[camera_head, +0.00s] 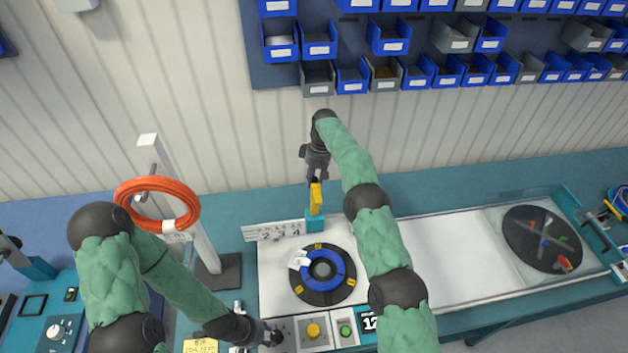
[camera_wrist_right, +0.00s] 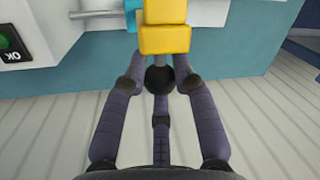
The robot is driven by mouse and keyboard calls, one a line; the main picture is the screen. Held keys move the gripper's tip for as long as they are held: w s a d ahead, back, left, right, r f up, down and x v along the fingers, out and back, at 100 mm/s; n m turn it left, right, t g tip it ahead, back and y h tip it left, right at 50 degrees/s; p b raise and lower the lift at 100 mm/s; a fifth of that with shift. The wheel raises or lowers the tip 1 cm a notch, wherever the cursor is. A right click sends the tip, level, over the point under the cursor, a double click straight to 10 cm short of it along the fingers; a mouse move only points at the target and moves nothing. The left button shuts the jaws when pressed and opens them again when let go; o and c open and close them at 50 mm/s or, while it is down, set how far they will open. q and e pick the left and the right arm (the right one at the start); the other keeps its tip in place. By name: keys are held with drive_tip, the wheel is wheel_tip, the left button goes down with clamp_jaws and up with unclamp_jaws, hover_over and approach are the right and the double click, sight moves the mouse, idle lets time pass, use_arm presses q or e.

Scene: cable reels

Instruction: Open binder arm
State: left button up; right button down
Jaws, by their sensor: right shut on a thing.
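The yellow binder arm (camera_head: 316,198) stands upright on a teal block (camera_head: 315,223) at the back edge of the white work surface. In the right wrist view the yellow arm (camera_wrist_right: 165,38) ends in a black ball knob (camera_wrist_right: 160,80). My right gripper (camera_head: 314,180) is at the top of the binder arm; its fingers (camera_wrist_right: 162,88) are shut on the black knob, one on either side. My left gripper (camera_head: 274,336) is low at the front by the button panel; its jaw opening is too small to make out.
A reel with a blue ring (camera_head: 323,277) lies in front of the binder arm. A button panel (camera_head: 314,332) is at the front. An orange cable coil (camera_head: 157,200) hangs on a post at left. Blue and grey bins (camera_head: 388,36) line the wall.

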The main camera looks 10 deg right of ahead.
drive_tip(key=shift+w+d, duration=0.1)
drive_tip(key=shift+d, duration=0.1)
drive_tip(key=c, duration=1)
unclamp_jaws()
drive_tip(key=shift+w+d+f, duration=0.1)
drive_tip(key=shift+s, duration=0.2)
